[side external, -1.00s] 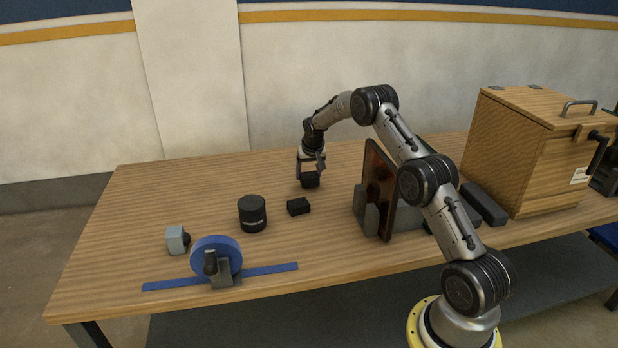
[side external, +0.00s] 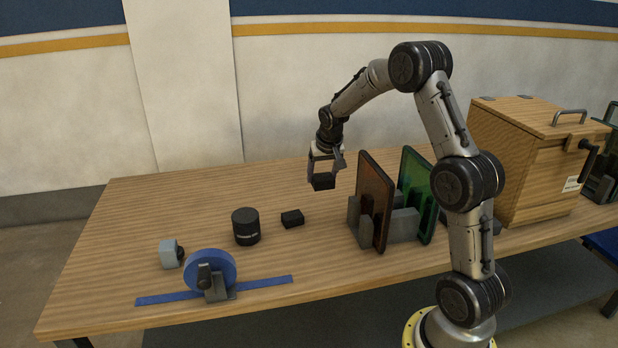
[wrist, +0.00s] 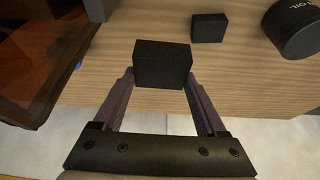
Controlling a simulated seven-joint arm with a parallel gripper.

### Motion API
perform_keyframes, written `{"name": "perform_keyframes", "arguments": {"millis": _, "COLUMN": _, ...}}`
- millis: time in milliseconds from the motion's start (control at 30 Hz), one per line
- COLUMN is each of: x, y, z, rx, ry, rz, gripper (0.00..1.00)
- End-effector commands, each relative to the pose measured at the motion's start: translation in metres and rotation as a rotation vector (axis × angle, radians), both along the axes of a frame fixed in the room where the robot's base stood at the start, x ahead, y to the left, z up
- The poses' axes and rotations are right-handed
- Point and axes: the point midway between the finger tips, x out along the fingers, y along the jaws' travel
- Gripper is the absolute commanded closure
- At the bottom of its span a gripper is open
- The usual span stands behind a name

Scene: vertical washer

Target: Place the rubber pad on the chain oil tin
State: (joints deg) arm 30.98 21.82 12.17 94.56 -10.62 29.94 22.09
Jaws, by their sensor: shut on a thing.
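A second, similar black block (side external: 292,219) lies on the table just right of the tin and also shows in the wrist view (wrist: 209,27). I cannot tell by look which block is the rubber pad.
A rack (side external: 404,224) holds an amber panel (side external: 373,201) and a green panel (side external: 415,195) right of my gripper. A wooden box (side external: 540,160) stands farther right. A blue wheel (side external: 211,270) and a grey block (side external: 170,254) are front left. The table behind the tin is clear.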

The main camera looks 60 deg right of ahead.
Motion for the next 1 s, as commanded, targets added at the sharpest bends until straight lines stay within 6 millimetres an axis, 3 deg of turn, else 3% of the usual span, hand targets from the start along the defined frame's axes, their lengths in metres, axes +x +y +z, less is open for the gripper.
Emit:
{"name": "perform_keyframes", "arguments": {"millis": 167, "x": -0.014, "y": 0.014, "z": 0.003, "rx": -0.001, "ry": -0.003, "rz": 0.008, "gripper": 0.85}}
{"name": "perform_keyframes", "arguments": {"millis": 267, "x": -0.011, "y": 0.04, "z": 0.014, "rx": -0.002, "ry": -0.004, "rz": 0.052, "gripper": 0.85}}
{"name": "perform_keyframes", "arguments": {"millis": 500, "x": -0.001, "y": 0.128, "z": 0.054, "rx": -0.001, "ry": -0.006, "rz": 0.222, "gripper": 0.85}}
{"name": "perform_keyframes", "arguments": {"millis": 700, "x": 0.003, "y": 0.185, "z": 0.08, "rx": -0.001, "ry": -0.003, "rz": 0.343, "gripper": 0.85}}
{"name": "perform_keyframes", "arguments": {"millis": 833, "x": 0.006, "y": 0.203, "z": 0.088, "rx": 0.0, "ry": 0.0, "rz": 0.381, "gripper": 0.85}}
{"name": "perform_keyframes", "arguments": {"millis": 1000, "x": 0.025, "y": 0.204, "z": 0.08, "rx": 0.001, "ry": 0.003, "rz": 0.392, "gripper": 0.85}}
